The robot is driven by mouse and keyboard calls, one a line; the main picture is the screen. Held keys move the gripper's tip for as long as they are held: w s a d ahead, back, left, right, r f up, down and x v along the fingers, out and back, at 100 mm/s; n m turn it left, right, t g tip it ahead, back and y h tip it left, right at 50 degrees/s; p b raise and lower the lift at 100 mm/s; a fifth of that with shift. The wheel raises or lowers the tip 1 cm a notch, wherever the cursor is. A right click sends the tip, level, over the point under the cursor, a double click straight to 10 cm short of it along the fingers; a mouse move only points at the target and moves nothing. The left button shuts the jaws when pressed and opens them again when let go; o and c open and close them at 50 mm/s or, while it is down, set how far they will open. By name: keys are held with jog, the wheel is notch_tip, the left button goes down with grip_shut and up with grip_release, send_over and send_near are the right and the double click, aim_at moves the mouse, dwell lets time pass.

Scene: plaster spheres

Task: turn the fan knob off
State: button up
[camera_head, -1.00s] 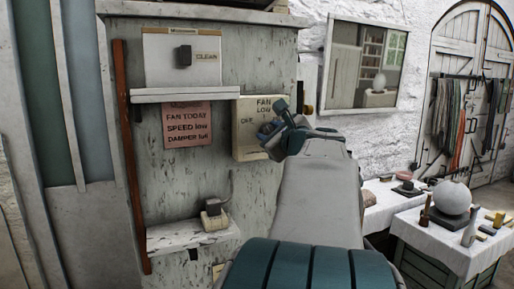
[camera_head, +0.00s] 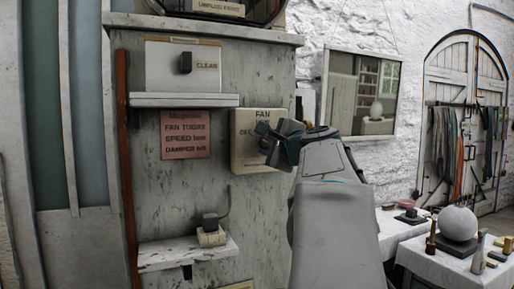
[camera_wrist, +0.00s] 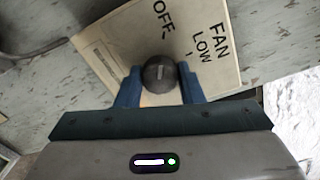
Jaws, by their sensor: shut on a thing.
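The fan control is a cream box (camera_head: 252,160) on the worn grey-green panel. In the wrist view its cream face (camera_wrist: 105,50) appears tilted, lettered FAN, LOW and OFF. The dark round knob (camera_wrist: 160,73) shows a short pale mark, roughly upright in that picture; I cannot tell exactly which label it lines up with. My gripper (camera_wrist: 159,76) has its blue fingers on both sides of the knob and is shut on it. In the head view my gripper (camera_head: 266,140) is at the box's front, hiding the knob and part of the lettering.
A pink FAN TODAY notice (camera_head: 186,136) hangs left of the box, below a white ledge (camera_head: 183,101). A lower shelf (camera_head: 160,258) holds a small device. Right, a table (camera_head: 420,262) bears a white sphere (camera_head: 458,223).

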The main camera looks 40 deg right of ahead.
dwell(0.3)
jog(key=o, duration=1)
jog(key=b+v, duration=0.1)
jog(key=v, duration=1.2)
jog(key=shift+s+b, duration=0.35)
jog(key=shift+s, duration=0.05)
